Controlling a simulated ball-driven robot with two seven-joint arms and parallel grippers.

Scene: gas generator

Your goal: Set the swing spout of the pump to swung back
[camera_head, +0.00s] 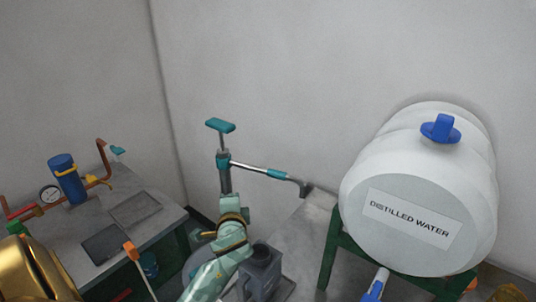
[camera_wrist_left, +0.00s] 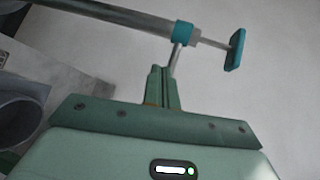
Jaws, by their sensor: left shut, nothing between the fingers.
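The pump has a dark upright column (camera_head: 225,182) with a teal T-handle (camera_head: 220,125) on top. Its swing spout (camera_head: 262,171) leaves the teal collar, runs out to the right past a teal sleeve and bends down at the tip. In the wrist view the column (camera_wrist_left: 120,14) lies across the top, with the collar (camera_wrist_left: 183,33) and handle (camera_wrist_left: 236,50) at right. My left gripper (camera_wrist_left: 161,70) is shut and empty; in the head view its arm rises from below to the column, hiding its lower part. The spout shows behind the fingertips; contact cannot be told. My right gripper is out of view.
A dark grey jug (camera_head: 262,268) stands just right of my left arm. A white distilled-water tank (camera_head: 400,220) on a green stand is at right. A bench (camera_head: 160,225) with a blue filter (camera_head: 67,180) and copper pipe is at left. Bare walls stand behind.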

